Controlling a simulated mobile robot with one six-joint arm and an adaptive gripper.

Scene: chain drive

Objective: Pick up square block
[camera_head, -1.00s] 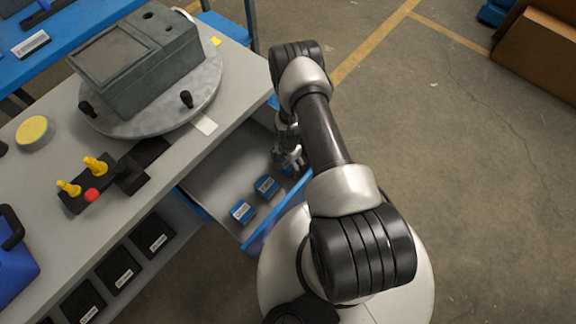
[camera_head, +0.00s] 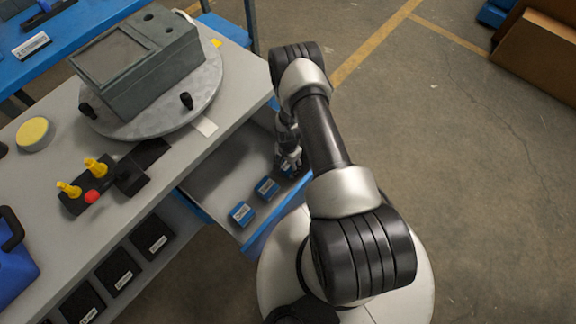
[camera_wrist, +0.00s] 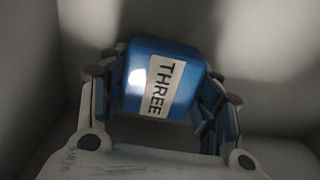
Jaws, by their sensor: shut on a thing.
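My gripper (camera_wrist: 160,100) is shut on a blue square block (camera_wrist: 140,77) with a white label reading "THREE" in the wrist view. One finger is on each side of the block. In the head view, my gripper (camera_head: 290,160) is low inside the open drawer near its right end, and the held block (camera_head: 287,172) is mostly hidden beneath it. Two more blue blocks with white labels, one (camera_head: 267,188) in the middle and one (camera_head: 242,213) nearer the front, lie in the drawer. I cannot tell whether the held block touches the drawer floor.
The drawer (camera_head: 217,183) has a grey floor and blue edges. Above it, the grey workbench (camera_head: 62,230) carries a grey housing (camera_head: 140,60) on a round plate (camera_head: 205,95) and a black fixture with yellow pegs (camera_head: 97,167). Open floor lies to the right.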

